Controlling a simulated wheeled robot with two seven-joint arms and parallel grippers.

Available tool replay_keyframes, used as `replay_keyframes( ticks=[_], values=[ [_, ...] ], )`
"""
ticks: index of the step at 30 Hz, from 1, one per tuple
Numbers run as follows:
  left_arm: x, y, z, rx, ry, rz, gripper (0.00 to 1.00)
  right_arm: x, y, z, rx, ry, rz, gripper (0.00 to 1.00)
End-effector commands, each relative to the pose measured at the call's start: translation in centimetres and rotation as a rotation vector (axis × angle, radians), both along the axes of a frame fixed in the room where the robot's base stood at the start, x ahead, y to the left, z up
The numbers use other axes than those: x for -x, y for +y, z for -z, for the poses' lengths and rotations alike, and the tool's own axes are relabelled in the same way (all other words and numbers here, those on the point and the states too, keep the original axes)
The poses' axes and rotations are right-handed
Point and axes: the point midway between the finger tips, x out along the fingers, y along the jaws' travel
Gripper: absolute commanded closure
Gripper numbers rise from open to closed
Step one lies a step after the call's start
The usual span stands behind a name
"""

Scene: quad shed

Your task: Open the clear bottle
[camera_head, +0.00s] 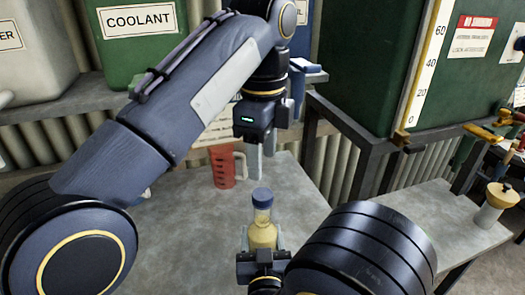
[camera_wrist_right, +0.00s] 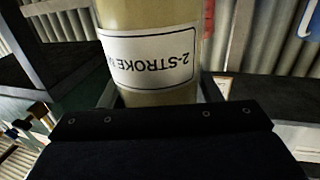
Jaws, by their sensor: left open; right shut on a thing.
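The clear bottle (camera_head: 262,234) holds yellowish liquid and stands upright with a dark blue cap (camera_head: 262,196) on its neck. My right gripper (camera_head: 262,246) is shut around the bottle's body from the near side. In the right wrist view the bottle (camera_wrist_right: 152,20) fills the top centre, with an upside-down white label (camera_wrist_right: 150,58) reading "2-STROKE". My left gripper (camera_head: 260,170) points down above and slightly behind the cap, open and apart from it. Whether the bottle's base touches the table is hidden by my right gripper.
A red measuring jug (camera_head: 222,167) stands on the grey table (camera_head: 185,235) behind and left of the bottle. A green coolant container (camera_head: 140,55) is on the shelf behind. A yellow-capped container (camera_head: 496,203) stands at the right. The table's left part is clear.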

Motion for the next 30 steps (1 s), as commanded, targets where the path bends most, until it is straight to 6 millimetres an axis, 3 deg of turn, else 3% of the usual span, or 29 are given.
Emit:
replay_keyframes(
  ticks=[4, 10, 14, 24, 30],
  values=[
    [0.0, 0.0, 0.0, 0.0, 0.0, 0.277, 0.48, 0.0, 0.0, 0.0, 0.0, 0.001, 0.0, 1.0],
    [0.0, 0.0, 0.0, 0.0, 0.0, 0.473, 0.48, 0.0, 0.0, 0.0, 0.0, 0.001, 0.0, 1.0],
    [0.0, 0.0, 0.6, 0.0, 0.001, 0.505, 0.48, 0.0, 0.0, 0.0, 0.0, 0.001, 0.0, 1.0],
    [0.1, 0.1, 5.6, -0.001, 0.003, 0.503, 0.48, 0.0, 0.0, 0.0, 0.0, 0.001, 0.0, 1.0],
    [0.0, 0.0, 7.6, 0.0, 0.0, 0.503, 0.48, 0.0, 0.0, 0.0, 0.0, 0.0, 0.0, 1.0]
  ],
)
